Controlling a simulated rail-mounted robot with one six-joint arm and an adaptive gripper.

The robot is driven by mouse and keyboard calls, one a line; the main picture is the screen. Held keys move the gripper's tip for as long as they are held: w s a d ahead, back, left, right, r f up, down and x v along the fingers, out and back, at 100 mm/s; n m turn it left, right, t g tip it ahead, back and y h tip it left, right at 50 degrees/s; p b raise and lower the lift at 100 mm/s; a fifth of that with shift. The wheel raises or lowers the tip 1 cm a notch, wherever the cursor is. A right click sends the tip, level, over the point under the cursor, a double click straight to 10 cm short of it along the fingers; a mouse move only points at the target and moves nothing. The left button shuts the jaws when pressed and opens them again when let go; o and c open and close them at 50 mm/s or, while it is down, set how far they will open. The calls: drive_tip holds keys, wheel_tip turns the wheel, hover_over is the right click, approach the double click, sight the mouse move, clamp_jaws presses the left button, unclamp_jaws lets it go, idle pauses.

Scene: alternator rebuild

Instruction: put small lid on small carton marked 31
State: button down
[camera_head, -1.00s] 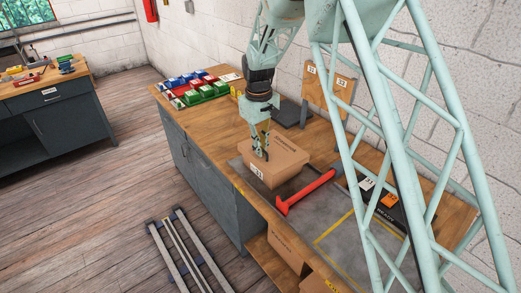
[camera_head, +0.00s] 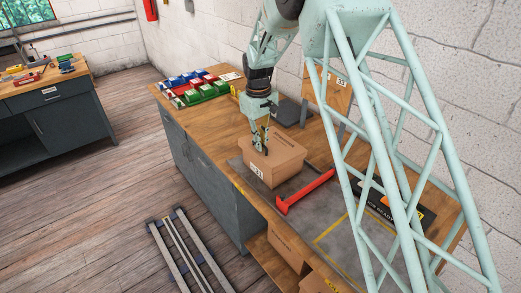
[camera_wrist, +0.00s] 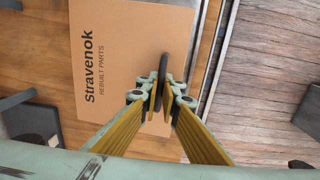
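The small carton marked 31 (camera_head: 257,171) sits upright on the grey mat on the bench, its brown printed top in place. In the wrist view, that top (camera_wrist: 120,60) reads "Stravenok rebuilt parts" and looks like the small lid; I cannot see a seam between lid and carton. My gripper (camera_head: 262,151) points down over the top, towards its left part. In the wrist view, my gripper (camera_wrist: 162,92) has its fingers close together on a thin dark upright piece (camera_wrist: 163,63), which looks like a handle on the lid.
Colored bins (camera_head: 200,88) stand at the bench's far left end. A cardboard panel (camera_head: 338,95) stands behind. More cartons (camera_head: 290,250) sit on the shelf below.

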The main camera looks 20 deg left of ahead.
drive_tip(key=shift+f, duration=1.45)
drive_tip(key=c, duration=2.9)
unclamp_jaws()
drive_tip(key=shift+o, duration=0.2)
drive_tip(key=shift+r, duration=0.15)
drive_tip(key=shift+s+a+r, duration=0.1)
drive_tip(key=shift+r, duration=2.85)
drive_tip(key=shift+s+r, duration=0.1)
drive_tip(key=shift+r, duration=2.8)
drive_tip(key=shift+r, duration=0.1)
